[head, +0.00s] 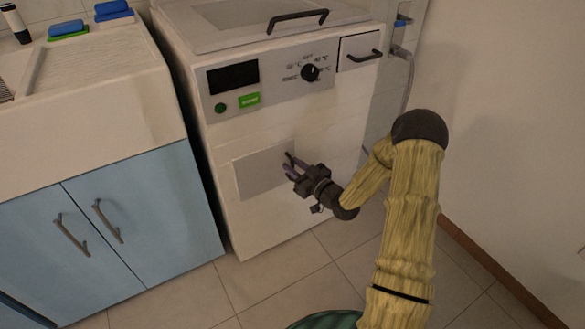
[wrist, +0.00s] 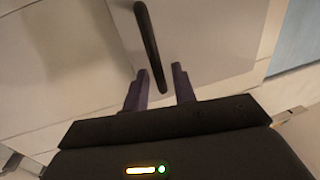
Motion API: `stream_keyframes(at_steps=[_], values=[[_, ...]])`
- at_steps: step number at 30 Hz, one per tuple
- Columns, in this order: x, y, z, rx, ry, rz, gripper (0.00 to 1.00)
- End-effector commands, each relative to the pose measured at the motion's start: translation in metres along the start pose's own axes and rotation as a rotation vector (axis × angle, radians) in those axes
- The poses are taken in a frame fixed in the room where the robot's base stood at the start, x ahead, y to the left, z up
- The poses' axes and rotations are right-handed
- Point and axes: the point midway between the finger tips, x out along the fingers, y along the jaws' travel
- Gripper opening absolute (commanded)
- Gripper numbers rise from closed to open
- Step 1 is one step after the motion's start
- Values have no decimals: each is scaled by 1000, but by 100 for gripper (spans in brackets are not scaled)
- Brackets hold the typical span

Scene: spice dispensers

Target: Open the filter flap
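The filter flap (head: 258,176) is a grey rectangular panel low on the front of the white washing machine (head: 222,152). It looks shut, flush with the front. In the wrist view the flap (wrist: 222,45) carries a dark bar handle (wrist: 147,40). My gripper (head: 288,166) is in front of the flap's right part. In the wrist view its two purple fingers (wrist: 161,70) are apart, and the handle's lower end shows between them. I cannot tell whether either finger touches the handle. In the head view the gripper partly hides the handle.
A blue cabinet (head: 135,235) with a sink top stands left of the machine. The detergent drawer (head: 358,50) and control knob (head: 310,73) are above the flap. A wall (head: 510,120) stands at the right. Tiled floor (head: 290,270) is open in front of the machine.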

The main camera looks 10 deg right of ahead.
Motion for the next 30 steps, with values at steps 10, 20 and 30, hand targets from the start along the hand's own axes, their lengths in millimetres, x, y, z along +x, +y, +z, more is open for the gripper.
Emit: stream_keyframes(at_steps=[10,20,30], values=[[11,0,0,1,0,0,27],[10,0,0,1,0,0,0],[6,3,0,0,-2,24,0]])
